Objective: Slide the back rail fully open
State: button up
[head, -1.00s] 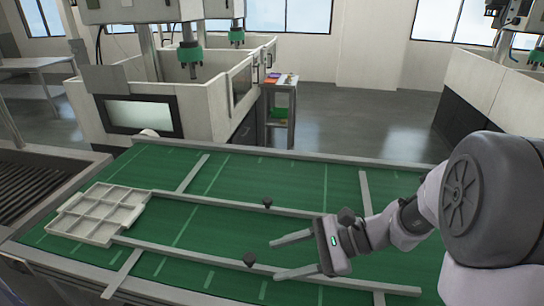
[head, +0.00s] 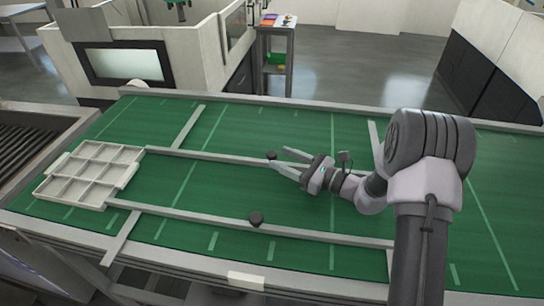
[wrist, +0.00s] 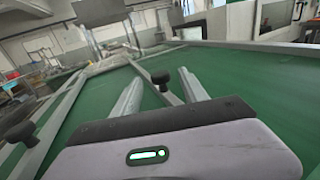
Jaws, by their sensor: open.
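The back rail (head: 205,158) is a long grey bar across the green table, with a dark knob (head: 271,155) on it. My gripper (head: 278,156) is open at this knob, its fingers pointing left along the rail. In the wrist view the knob (wrist: 160,78) stands between the two spread fingertips, with a gap on each side. The front rail (head: 180,214) runs nearer to me with its own dark knob (head: 256,218). The wrist view also shows that knob (wrist: 22,134) at the left. The right end of the back rail is partly hidden by my arm.
A white compartment tray (head: 73,201) sits at the left ends of the rails and looks empty. Grey crossbars (head: 188,127) lie across the green table (head: 235,185). A machine enclosure (head: 190,60) and a small stand (head: 290,60) are behind the table.

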aim_at(272, 153)
jog(key=x, duration=0.4)
jog(key=shift+w+a+b, duration=0.15)
jog(key=shift+a+b, duration=0.1)
jog(key=shift+b, duration=0.05)
grip_shut()
dwell(1.1)
